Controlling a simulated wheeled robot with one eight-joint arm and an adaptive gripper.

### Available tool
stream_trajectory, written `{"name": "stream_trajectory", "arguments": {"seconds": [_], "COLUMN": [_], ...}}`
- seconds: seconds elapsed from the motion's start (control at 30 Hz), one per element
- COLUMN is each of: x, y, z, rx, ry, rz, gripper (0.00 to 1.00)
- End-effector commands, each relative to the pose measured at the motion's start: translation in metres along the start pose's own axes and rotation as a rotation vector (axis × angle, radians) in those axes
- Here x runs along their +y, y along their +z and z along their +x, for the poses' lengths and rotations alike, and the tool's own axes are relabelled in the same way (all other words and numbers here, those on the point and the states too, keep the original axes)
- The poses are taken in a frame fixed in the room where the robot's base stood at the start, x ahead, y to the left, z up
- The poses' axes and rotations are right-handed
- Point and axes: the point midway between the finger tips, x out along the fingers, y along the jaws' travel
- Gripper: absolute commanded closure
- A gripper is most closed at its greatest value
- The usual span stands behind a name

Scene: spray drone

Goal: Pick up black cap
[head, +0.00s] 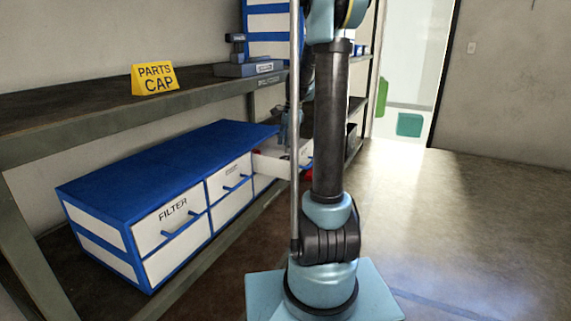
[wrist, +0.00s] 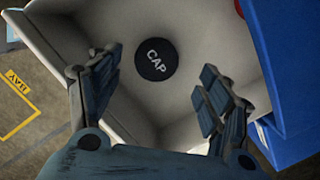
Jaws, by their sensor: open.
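The black cap (wrist: 156,60) is a round disc with the white word "CAP" on it. In the wrist view it lies in an open white drawer (wrist: 195,20). My gripper (wrist: 155,80) is open and points into the drawer, with the cap between and beyond its two fingers. The fingers do not appear to touch the cap. In the head view my gripper (head: 290,120) is small and mostly behind my arm, above the pulled-out drawer (head: 268,163). The cap cannot be seen in the head view.
The drawer belongs to a blue and white cabinet (head: 165,160) under a dark shelf (head: 95,112). The shelf's edge lies close to my arm. A yellow "PARTS CAP" sign (head: 153,78) stands on the shelf. Open floor (head: 480,220) lies to the right.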

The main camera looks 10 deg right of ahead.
Motion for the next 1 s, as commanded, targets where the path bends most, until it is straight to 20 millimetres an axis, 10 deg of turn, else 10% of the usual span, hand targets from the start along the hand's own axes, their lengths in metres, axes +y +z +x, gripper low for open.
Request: {"name": "stream_trajectory", "arguments": {"seconds": [0.7, 0.9, 1.0], "x": [0.002, 0.002, 0.002], "y": [-0.005, -0.005, -0.005], "z": [0.05, 0.05, 0.05], "rx": [0.0, 0.0, 0.0], "ry": [0.0, 0.0, 0.0], "rz": [0.0, 0.0, 0.0], "gripper": [0.28, 0.7, 0.7]}}
